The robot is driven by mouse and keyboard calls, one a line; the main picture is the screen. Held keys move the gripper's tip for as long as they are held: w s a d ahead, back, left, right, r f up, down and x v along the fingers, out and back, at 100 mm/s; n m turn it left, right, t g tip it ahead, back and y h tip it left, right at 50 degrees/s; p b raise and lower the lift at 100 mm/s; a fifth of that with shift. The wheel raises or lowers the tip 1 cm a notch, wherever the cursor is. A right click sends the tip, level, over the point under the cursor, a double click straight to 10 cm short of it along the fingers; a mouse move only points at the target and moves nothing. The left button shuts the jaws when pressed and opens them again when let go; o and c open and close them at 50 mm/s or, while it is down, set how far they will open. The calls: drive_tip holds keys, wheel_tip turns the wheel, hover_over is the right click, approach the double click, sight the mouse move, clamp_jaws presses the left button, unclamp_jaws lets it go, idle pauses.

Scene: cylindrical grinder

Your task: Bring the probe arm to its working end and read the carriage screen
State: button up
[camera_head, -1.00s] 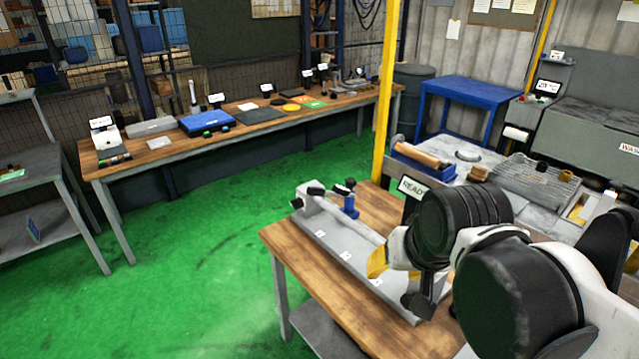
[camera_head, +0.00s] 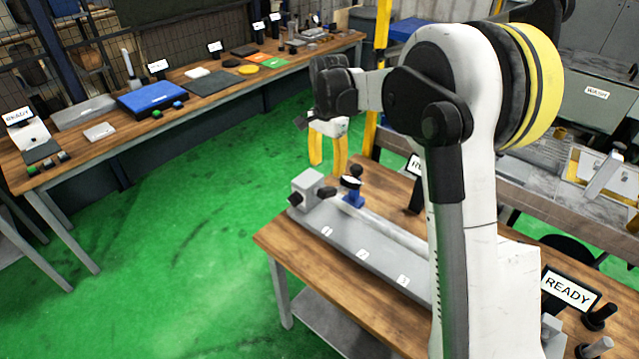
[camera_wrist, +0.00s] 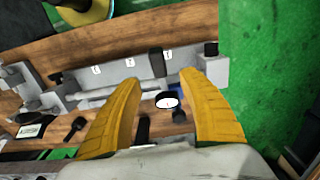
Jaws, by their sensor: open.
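A grey bench fixture (camera_head: 335,230) marked 1, 2 and 3 holds a pale round bar (camera_head: 385,226) lengthwise. A blue carriage (camera_head: 352,199) with a white round dial (camera_head: 350,182) and black knobs stands near its left end. I cannot tell which black part is the probe arm. A dark screen (camera_head: 413,166) behind the fixture is mostly hidden by my arm. My gripper (camera_head: 328,165) is open and empty, fingers down, appearing just above the fixture's left end. In the wrist view the dial (camera_wrist: 167,102) shows between the yellow fingers (camera_wrist: 160,78), apparently beyond them.
The fixture stands on a wooden table (camera_head: 285,240). Another screen (camera_head: 570,290) reading READY stands at the table's right, near black-topped posts. A long bench (camera_head: 100,140) with several instruments runs along the back left. Green floor between them is clear.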

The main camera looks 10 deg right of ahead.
sight(328, 189)
drive_tip(key=f+b, duration=0.1)
drive_tip(key=f, duration=0.9)
drive_tip(key=shift+s, duration=0.2)
clamp_jaws()
